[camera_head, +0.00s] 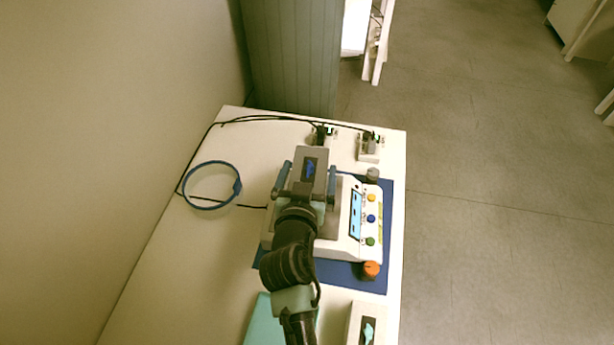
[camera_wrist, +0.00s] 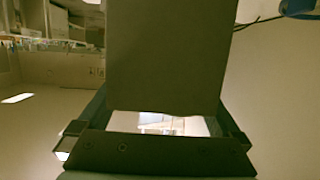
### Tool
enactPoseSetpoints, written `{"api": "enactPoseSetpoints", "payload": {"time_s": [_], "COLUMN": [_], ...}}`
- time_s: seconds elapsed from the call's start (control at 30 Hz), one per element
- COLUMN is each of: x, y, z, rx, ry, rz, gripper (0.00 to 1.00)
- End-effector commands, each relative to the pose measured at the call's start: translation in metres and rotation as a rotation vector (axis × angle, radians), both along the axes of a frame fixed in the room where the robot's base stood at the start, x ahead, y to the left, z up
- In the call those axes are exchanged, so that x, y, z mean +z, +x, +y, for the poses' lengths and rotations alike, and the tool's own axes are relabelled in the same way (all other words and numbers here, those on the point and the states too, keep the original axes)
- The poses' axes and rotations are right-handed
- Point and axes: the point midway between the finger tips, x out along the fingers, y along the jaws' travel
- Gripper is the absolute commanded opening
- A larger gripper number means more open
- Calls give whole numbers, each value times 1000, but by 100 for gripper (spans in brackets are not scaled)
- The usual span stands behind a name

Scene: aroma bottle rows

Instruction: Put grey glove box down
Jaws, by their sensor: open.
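The grey glove box (camera_head: 312,157) has a dark panel with a blue mark on its upper face. It sits between the two fingers of my gripper (camera_head: 307,180), above or just behind the white instrument; I cannot tell how high. In the wrist view the box (camera_wrist: 165,55) is a large dark face filling the middle, with the fingers of my gripper (camera_wrist: 160,125) on either side. The jaws are open around it. Its underside, and whether it rests on anything, are hidden.
A white instrument (camera_head: 372,243) with coloured knobs stands on a blue mat (camera_head: 340,274) below my arm. A blue ring (camera_head: 212,207) and black cable lie at left. Small devices (camera_head: 369,147) stand at the back. A light box (camera_head: 353,330) is in front. The table's left front (camera_head: 180,290) is clear.

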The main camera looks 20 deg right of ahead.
Motion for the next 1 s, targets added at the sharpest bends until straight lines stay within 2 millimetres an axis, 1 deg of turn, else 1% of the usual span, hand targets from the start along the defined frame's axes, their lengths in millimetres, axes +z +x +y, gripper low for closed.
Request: {"api": "enactPoseSetpoints", "payload": {"time_s": [0.07,0.17,0.27,0.5,0.7,0.83,1.0], "x": [5,4,9,23,32,36,40], "y": [0,-10,-24,-65,-89,-97,-98], "z": [0,7,14,38,52,56,58], "rx": [0,2,2,2,2,1,2], "ry": [0,0,1,0,-1,0,1], "rz": [0,1,0,0,1,0,-4], "gripper": [100,100,100,100,100,100,100]}}
